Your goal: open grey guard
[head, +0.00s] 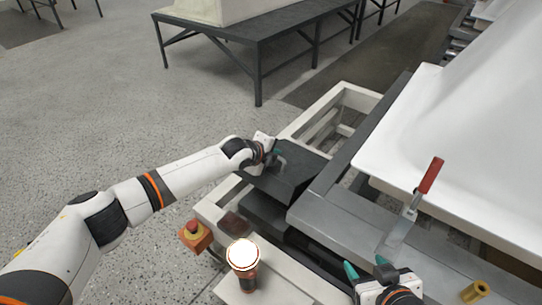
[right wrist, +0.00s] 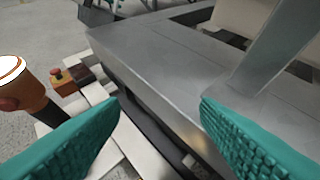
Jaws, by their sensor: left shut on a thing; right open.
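The dark grey guard (head: 292,180) is a box-like cover on the light machine frame, in the middle of the head view. Its top looks tilted; I cannot tell how far open it stands. My left gripper (head: 275,155) is shut at the guard's upper left part, on what looks like its handle (head: 282,161). The fingertips are partly hidden there. My right gripper (head: 368,267) is open at the bottom of the head view. Its teal fingers are spread and empty in the right wrist view (right wrist: 160,102), above the grey metal table edge.
A lit lamp (head: 242,254) and a red emergency button (head: 194,232) stand left of my right gripper. A red-handled clamp (head: 428,180) rises beside the white tub shell (head: 470,130). A brass-coloured cylinder (head: 474,291) is at lower right. Floor at left is clear.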

